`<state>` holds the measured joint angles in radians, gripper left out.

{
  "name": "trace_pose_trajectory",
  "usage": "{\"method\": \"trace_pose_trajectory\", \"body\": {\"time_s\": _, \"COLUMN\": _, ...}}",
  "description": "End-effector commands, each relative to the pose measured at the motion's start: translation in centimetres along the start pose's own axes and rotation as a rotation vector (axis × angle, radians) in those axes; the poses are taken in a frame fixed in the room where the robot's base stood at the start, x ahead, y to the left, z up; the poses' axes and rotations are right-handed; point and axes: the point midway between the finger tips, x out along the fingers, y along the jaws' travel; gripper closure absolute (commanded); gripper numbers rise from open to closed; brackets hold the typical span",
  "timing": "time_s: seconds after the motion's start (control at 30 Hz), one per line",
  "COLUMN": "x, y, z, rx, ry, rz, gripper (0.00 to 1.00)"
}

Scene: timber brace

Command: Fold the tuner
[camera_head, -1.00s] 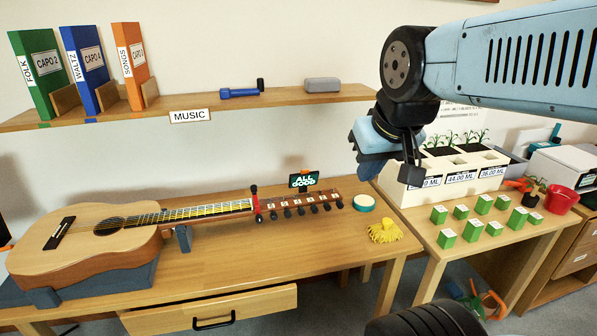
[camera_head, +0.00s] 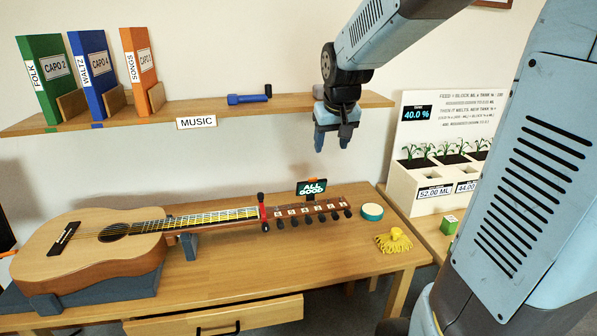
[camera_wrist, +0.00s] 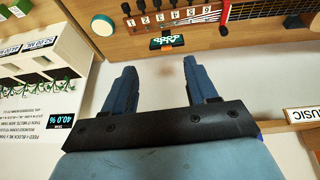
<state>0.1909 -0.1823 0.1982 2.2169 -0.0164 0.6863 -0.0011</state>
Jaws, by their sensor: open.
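The tuner (camera_head: 311,187) is a small dark screen reading "ALL GOOD", standing upright on the headstock (camera_head: 308,211) of the guitar (camera_head: 95,240). The tuner also shows in the wrist view (camera_wrist: 166,42), upside down, beyond my fingertips. My gripper (camera_head: 333,145) is open and empty, fingers pointing down, above and a little right of the tuner and apart from it. In the wrist view my two blue fingers (camera_wrist: 158,68) stand apart with bare wall and table between them. A red and black capo (camera_head: 263,213) sits on the neck near the headstock.
A wooden shelf (camera_head: 220,111) holds binders and a blue capo-like tool (camera_head: 250,97), close behind my gripper. A round teal-rimmed tin (camera_head: 372,212) and a yellow cloth (camera_head: 394,241) lie right of the headstock. A planter (camera_head: 430,190) stands farther right. The front table is clear.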

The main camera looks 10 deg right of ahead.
Motion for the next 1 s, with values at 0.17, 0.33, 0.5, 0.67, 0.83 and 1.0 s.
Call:
{"method": "trace_pose_trajectory", "body": {"time_s": 0.17, "x": 4.3, "y": 0.0, "z": -3.4, "rx": 0.001, "ry": -0.018, "rz": -0.023, "gripper": 0.43}}
{"method": "trace_pose_trajectory", "body": {"time_s": 0.33, "x": 7.2, "y": 0.0, "z": -5.4, "rx": 0.004, "ry": -0.023, "rz": -0.043, "gripper": 0.43}}
{"method": "trace_pose_trajectory", "body": {"time_s": 0.5, "x": 8.5, "y": 0.1, "z": -6.3, "rx": 0.006, "ry": -0.024, "rz": -0.052, "gripper": 0.43}}
{"method": "trace_pose_trajectory", "body": {"time_s": 0.67, "x": 9.5, "y": 0.1, "z": -6.3, "rx": 0.007, "ry": -0.026, "rz": -0.052, "gripper": 0.43}}
{"method": "trace_pose_trajectory", "body": {"time_s": 0.83, "x": 11.9, "y": 0.0, "z": -6.2, "rx": 0.007, "ry": -0.027, "rz": -0.053, "gripper": 0.43}}
{"method": "trace_pose_trajectory", "body": {"time_s": 1.0, "x": 14.7, "y": -0.1, "z": -6.1, "rx": 0.008, "ry": -0.028, "rz": -0.053, "gripper": 0.43}}
